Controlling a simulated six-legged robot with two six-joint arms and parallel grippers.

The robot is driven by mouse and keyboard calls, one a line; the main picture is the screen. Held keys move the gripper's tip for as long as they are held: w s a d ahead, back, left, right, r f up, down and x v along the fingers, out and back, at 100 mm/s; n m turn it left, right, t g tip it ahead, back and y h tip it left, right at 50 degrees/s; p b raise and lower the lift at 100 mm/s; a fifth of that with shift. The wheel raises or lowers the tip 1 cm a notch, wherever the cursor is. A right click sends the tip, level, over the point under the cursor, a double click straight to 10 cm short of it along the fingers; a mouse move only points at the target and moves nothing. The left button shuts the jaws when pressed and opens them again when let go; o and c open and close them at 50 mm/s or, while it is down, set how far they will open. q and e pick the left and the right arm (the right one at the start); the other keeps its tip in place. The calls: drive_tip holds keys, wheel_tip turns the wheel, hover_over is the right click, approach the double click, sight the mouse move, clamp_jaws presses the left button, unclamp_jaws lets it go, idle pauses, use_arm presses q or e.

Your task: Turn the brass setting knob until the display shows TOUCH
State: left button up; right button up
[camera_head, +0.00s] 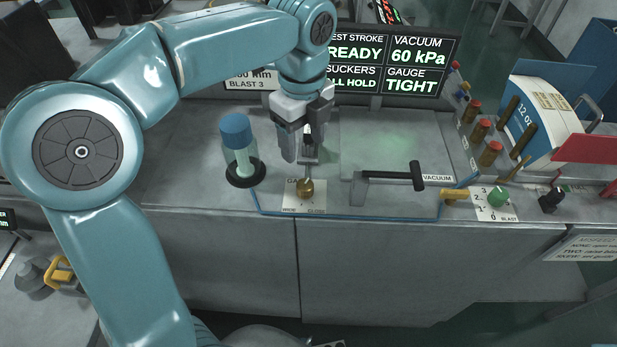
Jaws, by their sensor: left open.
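The brass setting knob (305,188) sits on a pale label plate at the front edge of the grey bench; the plate's lettering is partly hidden. My left gripper (308,158) points down just behind and above the knob, with its jaws open. A dark thing shows between the jaws; I cannot tell whether it belongs to the knob. The display (400,60) shows READY, 60 kPa, HOLD and TIGHT in green; GAUGE reads TIGHT. My left arm hides the display's left part. My right gripper is not in view.
A blue-capped clear cylinder (238,150) stands left of the knob. A black lever (390,176) by the VACUUM label lies to the right. Further right are a green BLAST knob (498,197), a black knob (551,200) and several red-topped brass posts. A blue line runs along the bench front.

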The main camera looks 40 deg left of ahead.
sight(305, 184)
use_arm(q)
wheel_tip(305, 184, down, 11)
drive_tip(key=shift+s+r, duration=0.1)
drive_tip(key=shift+r, duration=0.05)
drive_tip(key=shift+d+f, duration=0.15)
drive_tip(key=shift+f, duration=0.35)
drive_tip(key=c, duration=1)
drive_tip(key=n, duration=0.4)
drive_tip(key=shift+c, duration=0.2)
drive_tip(key=o, duration=1)
